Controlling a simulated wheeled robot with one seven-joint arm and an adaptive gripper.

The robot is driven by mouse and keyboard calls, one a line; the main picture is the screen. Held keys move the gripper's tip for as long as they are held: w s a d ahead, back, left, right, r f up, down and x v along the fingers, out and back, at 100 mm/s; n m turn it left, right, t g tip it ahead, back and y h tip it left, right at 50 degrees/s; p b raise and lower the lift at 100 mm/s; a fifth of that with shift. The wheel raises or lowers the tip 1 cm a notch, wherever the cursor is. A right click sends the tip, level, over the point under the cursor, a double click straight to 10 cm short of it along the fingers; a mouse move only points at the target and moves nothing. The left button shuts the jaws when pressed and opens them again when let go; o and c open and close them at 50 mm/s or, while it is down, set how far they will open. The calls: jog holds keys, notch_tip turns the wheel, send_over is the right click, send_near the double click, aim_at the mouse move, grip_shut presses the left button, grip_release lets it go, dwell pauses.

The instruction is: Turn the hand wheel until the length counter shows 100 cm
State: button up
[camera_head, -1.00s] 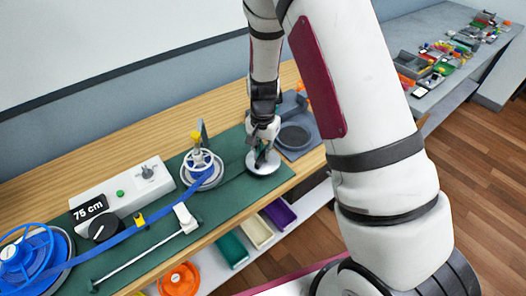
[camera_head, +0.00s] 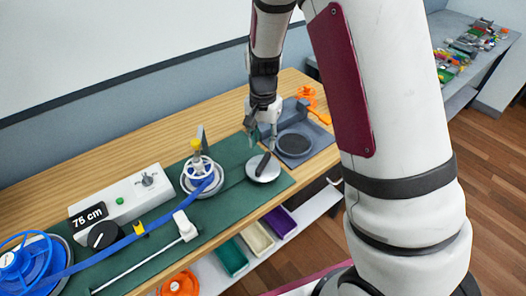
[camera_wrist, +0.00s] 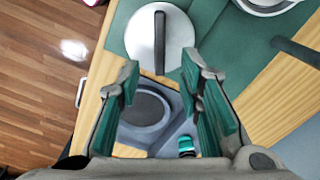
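A white spoked wheel with a yellow knob (camera_head: 196,145), apparently the hand wheel, stands over a reel on the green mat; blue strap runs to it. The length counter (camera_head: 88,217) reads "75 cm" on the white box. My gripper (camera_head: 264,135) is to the right of the wheel and apart from it, above the bench near a grey disc with a black bar handle (camera_head: 263,168). In the wrist view my gripper (camera_wrist: 160,82) is open with nothing between its fingers. The disc (camera_wrist: 175,48) lies flat beyond the fingertips; the wheel's rim (camera_wrist: 268,6) is cut off at top right.
A grey tray with a round dark recess (camera_head: 320,148) lies right of the mat, with an orange part (camera_head: 312,98) behind it. A blue spool (camera_head: 25,265) stands at far left. A thin rod with a white block (camera_head: 185,225) lies along the mat's front. Bins sit below.

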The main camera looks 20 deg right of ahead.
aim_at(263, 161)
notch_tip(263, 161, up, 3)
jog(key=shift+r, duration=0.2)
dwell(2.0)
jog(key=o, duration=1.5)
notch_tip(263, 161, down, 12)
jog(key=n+b, duration=0.5)
jog(key=n, duration=1.3)
jog(key=c, duration=1.1)
